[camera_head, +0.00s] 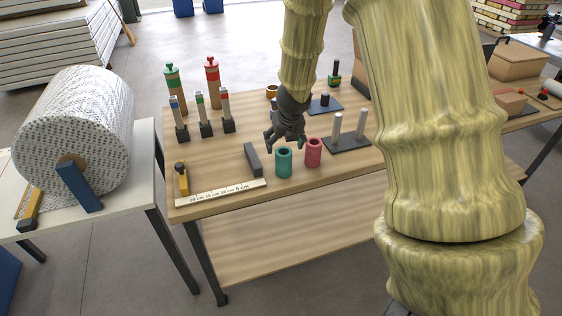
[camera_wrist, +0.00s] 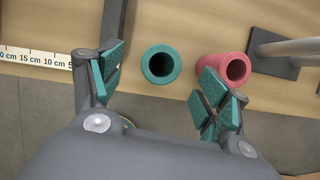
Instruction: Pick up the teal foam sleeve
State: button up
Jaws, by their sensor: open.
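The teal foam sleeve (camera_head: 284,163) stands upright on the wooden table near its front edge in the head view. In the wrist view the teal sleeve (camera_wrist: 161,65) shows from above, its dark hole up, between and beyond the fingertips. My gripper (camera_head: 284,143) is open and empty, above and just behind the sleeve in the head view. In the wrist view my gripper (camera_wrist: 160,85) has its teal finger pads spread to either side. A red foam sleeve (camera_head: 314,152) stands close to the right; in the wrist view the red sleeve (camera_wrist: 226,70) is partly covered by the right finger.
A dark grey block (camera_head: 252,160) lies left of the sleeve. A ruler strip (camera_head: 221,192) lies along the front edge. A base with two grey posts (camera_head: 348,141) stands to the right. Several marked blocks and cylinders stand at the back left. A white patterned roll (camera_head: 75,130) is on another table.

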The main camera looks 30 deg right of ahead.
aim_at(283, 150)
jog(key=shift+b+x, duration=0.7)
jog(key=shift+x, duration=2)
jog(key=shift+s+x, duration=0.2)
jog(key=shift+x, duration=0.75)
jog(key=shift+s+x, duration=0.15)
jog(key=shift+x, duration=1.55)
jog(key=shift+d, duration=0.1)
jog(key=c, duration=0.9)
